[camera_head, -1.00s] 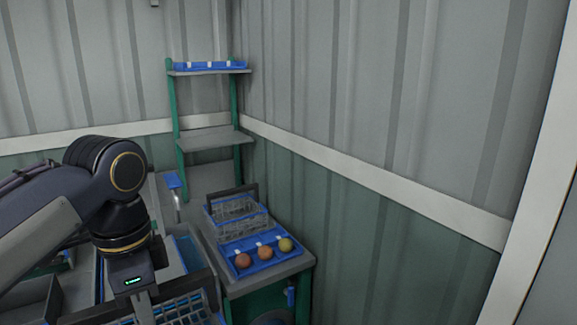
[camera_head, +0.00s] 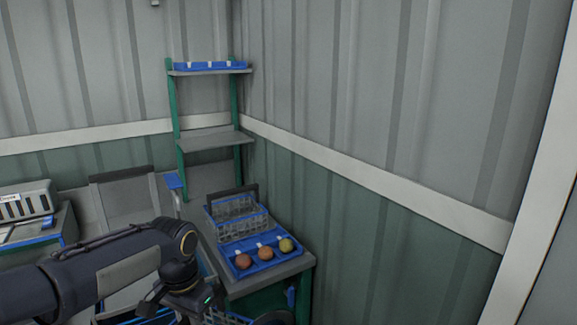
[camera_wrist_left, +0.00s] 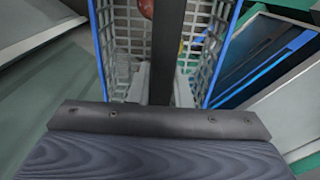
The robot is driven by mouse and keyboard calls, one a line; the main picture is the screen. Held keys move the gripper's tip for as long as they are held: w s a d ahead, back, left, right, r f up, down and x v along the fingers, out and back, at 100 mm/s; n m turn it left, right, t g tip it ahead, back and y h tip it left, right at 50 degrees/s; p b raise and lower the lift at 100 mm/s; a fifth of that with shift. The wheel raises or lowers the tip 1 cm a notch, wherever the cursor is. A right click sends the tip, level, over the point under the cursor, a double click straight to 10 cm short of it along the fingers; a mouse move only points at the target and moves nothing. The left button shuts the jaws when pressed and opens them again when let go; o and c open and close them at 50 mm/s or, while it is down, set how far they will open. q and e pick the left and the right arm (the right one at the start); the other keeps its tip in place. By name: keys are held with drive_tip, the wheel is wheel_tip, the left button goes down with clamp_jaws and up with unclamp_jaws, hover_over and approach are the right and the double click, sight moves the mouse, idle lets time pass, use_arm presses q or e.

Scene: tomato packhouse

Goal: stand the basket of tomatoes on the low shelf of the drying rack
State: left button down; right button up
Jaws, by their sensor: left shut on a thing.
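My left gripper (camera_wrist_left: 161,88) is shut on the dark handle of the basket (camera_wrist_left: 216,45), which has grey mesh sides and a blue rim in the left wrist view. A red tomato (camera_wrist_left: 146,8) shows inside it at the top edge. In the head view the wrist is low at bottom left, and only bits of the basket show at the bottom edge. The drying rack (camera_head: 180,120) stands in the back corner with green posts. Its low shelf (camera_head: 210,140) is bare, and its upper shelf carries a blue tray (camera_head: 212,66). My right gripper is out of view.
A bench (camera_head: 290,268) in front of the rack holds an empty-looking wire basket (camera_head: 236,206) and a blue tray (camera_head: 228,261) with three tomatoes. A grey slotted box (camera_head: 28,202) stands at left. Corrugated walls close the corner behind the rack.

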use_arm(q)
drive_tip(key=w+f+n, duration=0.1)
drive_tip(key=f, duration=0.3)
drive_tip(key=f+n, duration=0.1)
drive_tip(key=f, duration=0.3)
drive_tip(key=w+f+n, duration=0.1)
drive_tip(key=f+n, duration=0.1)
drive_tip(key=f, duration=0.2)
drive_tip(key=shift+w+a+f, duration=0.25)
drive_tip(key=shift+w+f, duration=0.1)
drive_tip(key=shift+f, duration=0.05)
drive_tip(key=s+f, duration=0.4)
drive_tip(key=f, duration=0.2)
drive_tip(key=shift+n, duration=0.3)
